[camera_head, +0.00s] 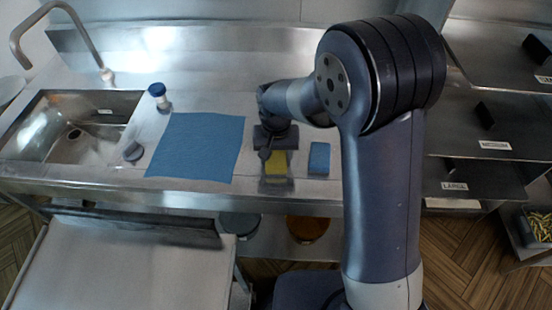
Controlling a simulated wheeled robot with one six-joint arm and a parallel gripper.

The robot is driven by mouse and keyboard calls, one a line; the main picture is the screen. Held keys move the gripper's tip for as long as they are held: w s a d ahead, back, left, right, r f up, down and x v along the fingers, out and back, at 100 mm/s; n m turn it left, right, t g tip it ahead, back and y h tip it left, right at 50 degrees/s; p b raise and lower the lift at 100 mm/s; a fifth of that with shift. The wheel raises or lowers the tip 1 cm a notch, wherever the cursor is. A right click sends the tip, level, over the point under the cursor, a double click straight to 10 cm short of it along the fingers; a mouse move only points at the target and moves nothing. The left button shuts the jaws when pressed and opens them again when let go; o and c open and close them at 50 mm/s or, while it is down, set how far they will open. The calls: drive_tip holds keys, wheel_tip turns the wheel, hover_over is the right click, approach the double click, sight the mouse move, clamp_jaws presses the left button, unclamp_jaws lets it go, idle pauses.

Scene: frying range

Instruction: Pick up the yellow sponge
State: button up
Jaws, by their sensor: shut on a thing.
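The yellow sponge (277,164) is on the steel counter (210,198), near its front edge and right of the blue cloth. My gripper (277,153) reaches down over it from behind and is shut on it. The gripper body covers the sponge's far end. I cannot tell whether the sponge touches the counter or is slightly raised. A blue sponge (319,158) lies just to the right, apart from the yellow one.
A blue cloth (197,147) lies flat to the left. A blue-capped bottle (159,96), a dark round object (133,151) and a sink (70,130) with a tap (85,35) are further left. Labelled shelves (470,130) stand at the right.

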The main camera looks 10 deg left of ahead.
sight(276, 156)
drive_tip(key=shift+c, duration=0.6)
drive_tip(key=shift+r, duration=0.15)
wheel_tip(276, 156, up, 10)
drive_tip(key=shift+f+b, duration=0.1)
drive_tip(key=shift+b, duration=0.45)
drive_tip(key=o, duration=0.3)
drive_tip(key=shift+c, duration=1.2)
